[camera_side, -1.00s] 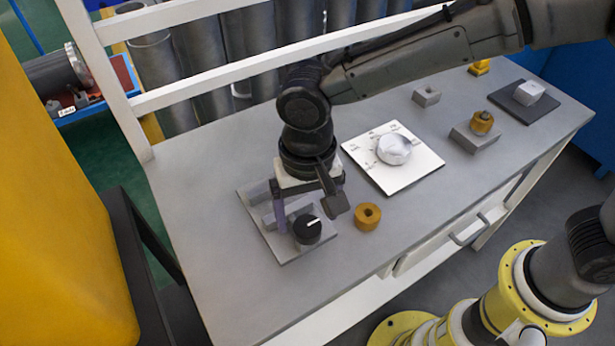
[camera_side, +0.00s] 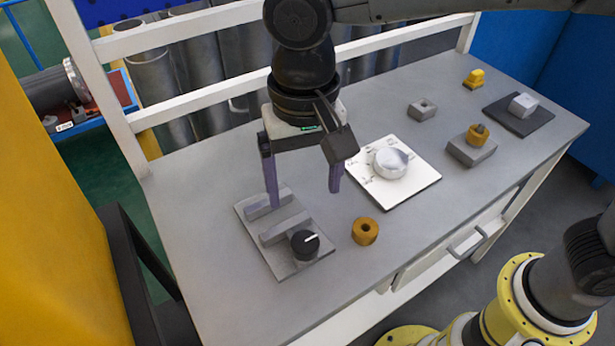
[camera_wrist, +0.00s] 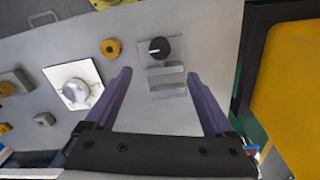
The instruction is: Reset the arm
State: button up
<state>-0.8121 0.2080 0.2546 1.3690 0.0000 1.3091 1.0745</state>
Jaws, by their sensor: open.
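My gripper (camera_side: 304,197) is open and empty, its two purple fingers spread wide above the grey table. It hangs over the grey plate (camera_side: 322,268), which carries two raised grey bars and a black knob (camera_side: 305,244) with a white mark. In the wrist view the gripper (camera_wrist: 165,75) frames the plate, with the knob (camera_wrist: 159,48) beyond the bars. An orange ring (camera_side: 365,231) lies on the table to the right of the plate, apart from the fingers.
A white dial board with a silver knob (camera_side: 390,163) lies behind the ring. A white rail (camera_side: 225,92) runs behind.

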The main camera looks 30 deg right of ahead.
jog(key=w+d+r+m+t, duration=0.1)
jog(key=w+d+r+m, duration=0.15)
jog(key=d+r, duration=0.5)
jog(key=s+d+r+m+t+y, duration=0.15)
jog(key=s+d, duration=0.25)
jog(key=d, duration=1)
jog(key=s+d+f+n+t+h, duration=0.1)
jog(key=s+d+f+n+t, duration=0.2)
jog(key=s+d+f+n, duration=0.4)
jog(key=s+d+f, duration=0.1)
jog(key=s+d, duration=0.2)
jog(key=s, duration=0.2)
jog(key=shift+f, duration=0.2)
jog(key=shift+h, duration=0.25)
